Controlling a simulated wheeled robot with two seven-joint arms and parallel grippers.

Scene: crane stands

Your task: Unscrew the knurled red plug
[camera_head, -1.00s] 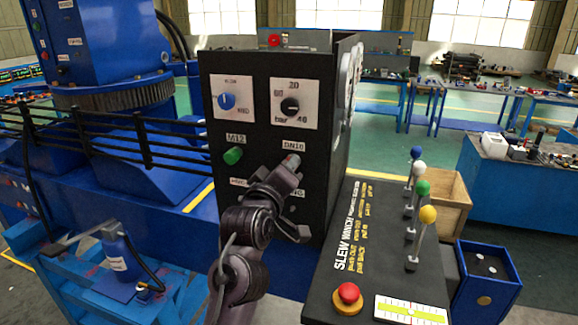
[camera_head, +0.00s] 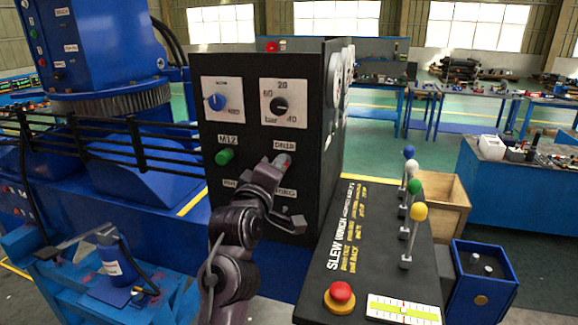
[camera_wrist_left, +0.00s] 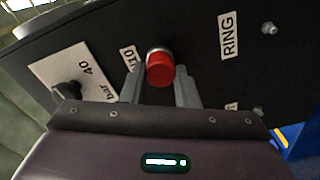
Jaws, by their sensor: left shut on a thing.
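The knurled red plug (camera_wrist_left: 160,70) sits under the DN10 label on the front of a black panel box (camera_head: 232,118). In the left wrist view it stands out from the panel with a pale metal ring at its base. My left gripper (camera_head: 281,163) reaches up to it from below, with one finger on each side, shut on it. In the left wrist view my left gripper (camera_wrist_left: 160,88) has its fingers along both sides of the plug. In the head view the fingers mostly hide the plug. My right gripper is not in view.
A green plug (camera_head: 224,157) sits left on the same panel, below two dials (camera_head: 280,103). A lever console (camera_head: 375,240) with several coloured knobs and a red button (camera_head: 341,291) stands close on the right. Black railings (camera_head: 90,140) are on the left.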

